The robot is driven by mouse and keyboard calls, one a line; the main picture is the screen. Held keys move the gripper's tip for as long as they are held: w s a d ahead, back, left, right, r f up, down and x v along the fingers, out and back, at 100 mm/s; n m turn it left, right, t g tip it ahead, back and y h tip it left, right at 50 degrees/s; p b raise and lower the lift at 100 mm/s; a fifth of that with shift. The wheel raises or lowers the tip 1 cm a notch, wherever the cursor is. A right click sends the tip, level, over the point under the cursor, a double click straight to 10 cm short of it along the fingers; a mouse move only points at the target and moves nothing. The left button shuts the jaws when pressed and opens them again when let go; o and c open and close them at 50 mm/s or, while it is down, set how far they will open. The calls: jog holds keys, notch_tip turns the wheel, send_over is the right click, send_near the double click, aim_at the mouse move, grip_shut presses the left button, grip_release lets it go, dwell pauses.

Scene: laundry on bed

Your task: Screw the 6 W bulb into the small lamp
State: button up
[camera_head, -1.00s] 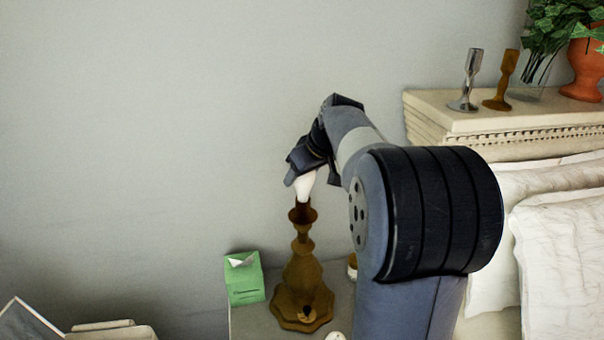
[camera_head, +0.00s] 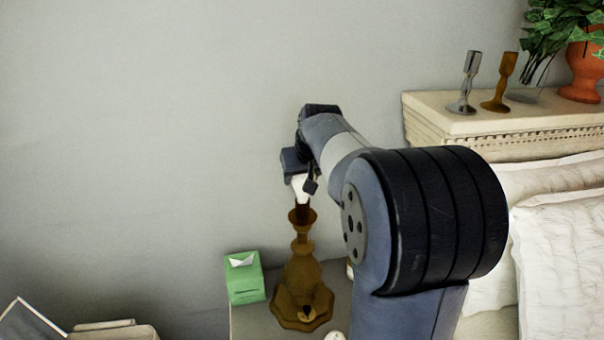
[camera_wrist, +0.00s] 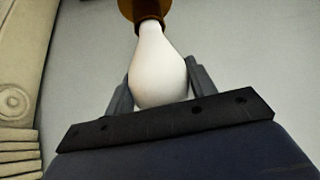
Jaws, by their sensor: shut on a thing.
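The brown lamp (camera_head: 302,272) stands upright on the bedside table (camera_head: 247,320). A white bulb (camera_head: 301,188) sits at the top of the lamp's dark socket (camera_head: 302,211), its narrow end down at the socket. My gripper (camera_head: 300,183) is shut on the bulb from above. In the wrist view the bulb (camera_wrist: 160,65) is between the two fingers (camera_wrist: 158,85), and its neck meets the brown socket (camera_wrist: 146,10). How far the bulb is threaded in is hidden. No wattage marking can be read.
A green tissue box (camera_head: 245,278) stands left of the lamp. A small object, mostly hidden by my arm, is right of it. The headboard shelf (camera_head: 480,122) holds two candlesticks and a plant pot (camera_head: 582,72). Pillows (camera_head: 560,240) lie at the right. The wall behind is bare.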

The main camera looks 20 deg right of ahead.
jog(key=shift+m+h, duration=0.7)
jog(key=shift+m, duration=0.5)
jog(key=shift+m+g+h, duration=0.3)
jog(key=shift+m+h, duration=0.1)
jog(key=shift+m, duration=0.3)
jog(key=shift+m+g+h, duration=0.3)
jog(key=shift+m+h, duration=0.2)
jog(key=shift+m, duration=0.5)
jog(key=m+g+h, duration=0.1)
jog(key=m, duration=0.1)
jog(key=shift+m, duration=0.3)
jog(key=shift+d+m, duration=0.1)
jog(key=shift+m, duration=0.3)
jog(key=shift+s+m+g+h, duration=0.1)
jog(key=shift+m+g+h, duration=0.75)
jog(key=shift+m, duration=0.85)
